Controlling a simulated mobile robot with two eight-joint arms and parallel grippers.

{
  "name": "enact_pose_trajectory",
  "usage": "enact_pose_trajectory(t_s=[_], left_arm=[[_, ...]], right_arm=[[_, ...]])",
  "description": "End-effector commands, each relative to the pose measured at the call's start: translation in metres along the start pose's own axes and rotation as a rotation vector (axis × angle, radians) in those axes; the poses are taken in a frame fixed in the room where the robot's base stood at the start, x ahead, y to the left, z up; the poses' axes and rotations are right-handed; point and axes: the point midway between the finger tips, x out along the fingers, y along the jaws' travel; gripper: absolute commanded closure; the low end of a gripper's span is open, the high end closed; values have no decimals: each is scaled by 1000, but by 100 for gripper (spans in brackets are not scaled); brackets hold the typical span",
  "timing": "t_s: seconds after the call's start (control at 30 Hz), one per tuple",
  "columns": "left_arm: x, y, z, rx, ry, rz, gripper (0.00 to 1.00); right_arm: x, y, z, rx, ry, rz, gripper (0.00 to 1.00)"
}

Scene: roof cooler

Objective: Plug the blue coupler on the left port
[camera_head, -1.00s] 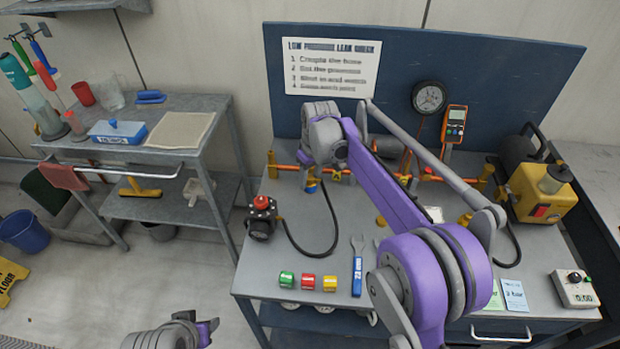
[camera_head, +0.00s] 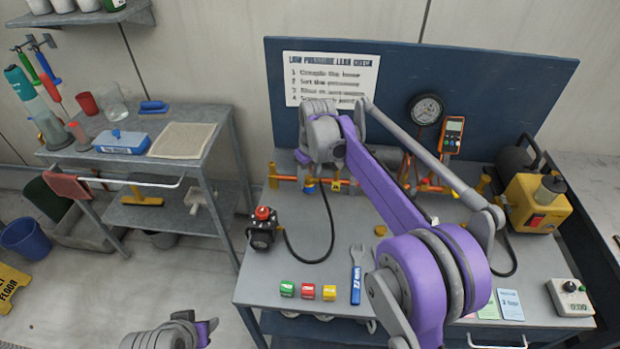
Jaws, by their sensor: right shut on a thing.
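My right gripper (camera_head: 304,157) reaches over the bench to the left end of the orange pipe (camera_head: 284,178). It is shut, with a small blue coupler (camera_head: 310,186) right below its fingers. A black hose (camera_head: 331,225) runs from the coupler to the dark device with a red knob (camera_head: 262,229). The wrist hides most of the grip and the left port, so I cannot tell whether coupler and port touch. Part of my left arm shows at the bottom edge; its gripper is out of view.
A yellow pump unit (camera_head: 537,203) stands at the right. A blue panel (camera_head: 480,70) rises behind the bench.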

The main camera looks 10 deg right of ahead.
Motion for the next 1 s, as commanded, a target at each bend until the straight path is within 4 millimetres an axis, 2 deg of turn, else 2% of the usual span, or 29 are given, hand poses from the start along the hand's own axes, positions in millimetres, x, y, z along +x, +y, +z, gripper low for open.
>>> enact_pose_trajectory(t_s=[0.6, 1.0], left_arm=[[-18, 0, -22, 0, 22, 0, 50], [-19, 0, -24, 0, 24, 0, 50]], right_arm=[[4, -2, -51, 196, 3, 31, 100], [8, -3, -57, 229, 1, 35, 100]])
